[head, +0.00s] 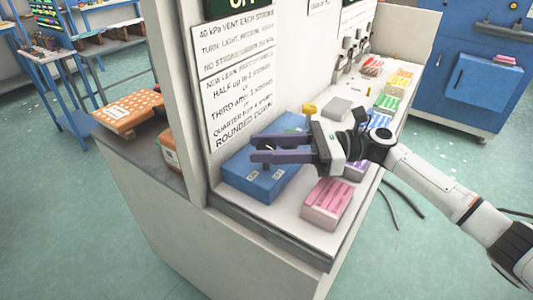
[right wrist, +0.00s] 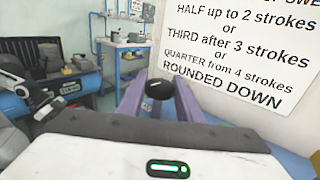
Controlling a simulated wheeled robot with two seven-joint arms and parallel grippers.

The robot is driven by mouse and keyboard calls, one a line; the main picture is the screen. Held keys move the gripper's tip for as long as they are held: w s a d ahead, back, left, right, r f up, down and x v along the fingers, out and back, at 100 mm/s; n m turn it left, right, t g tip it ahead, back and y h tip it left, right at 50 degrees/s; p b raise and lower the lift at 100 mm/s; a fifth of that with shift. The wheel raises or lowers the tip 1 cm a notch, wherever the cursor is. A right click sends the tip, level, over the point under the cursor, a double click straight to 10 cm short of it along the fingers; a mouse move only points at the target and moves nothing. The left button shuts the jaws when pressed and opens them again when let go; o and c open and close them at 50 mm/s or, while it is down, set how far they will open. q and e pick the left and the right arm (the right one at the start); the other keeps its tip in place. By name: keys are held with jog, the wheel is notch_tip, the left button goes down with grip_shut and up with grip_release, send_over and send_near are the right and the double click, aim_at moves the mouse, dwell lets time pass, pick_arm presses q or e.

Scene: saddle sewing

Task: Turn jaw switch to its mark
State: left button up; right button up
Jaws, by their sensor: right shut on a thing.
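My right gripper (head: 256,148) reaches in from the right, above the blue box (head: 248,177) on the white bench. Its two purple fingers point left, towards the printed sign. In the right wrist view, a black round knob (right wrist: 158,89) with a small pale mark sits between the fingers (right wrist: 158,104), which are shut on it. It looks like the jaw switch, but its base and any mark around it are hidden. In the head view the fingers hide the knob. A dark and white arm part (right wrist: 42,102) at the left of the wrist view may be my left arm; no fingers are clear.
A printed sign (head: 236,90) on a white panel stands close beyond the fingers. A pink box (head: 327,203) is in front of the gripper. Several coloured boxes line the bench behind. An orange box (head: 130,110) lies left of the post.

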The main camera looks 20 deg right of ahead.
jog(key=shift+n+g+b, duration=0.4)
jog(key=shift+n+g, duration=0.1)
jog(key=shift+g, duration=0.6)
jog(key=o, duration=1)
jog(key=shift+o, duration=0.2)
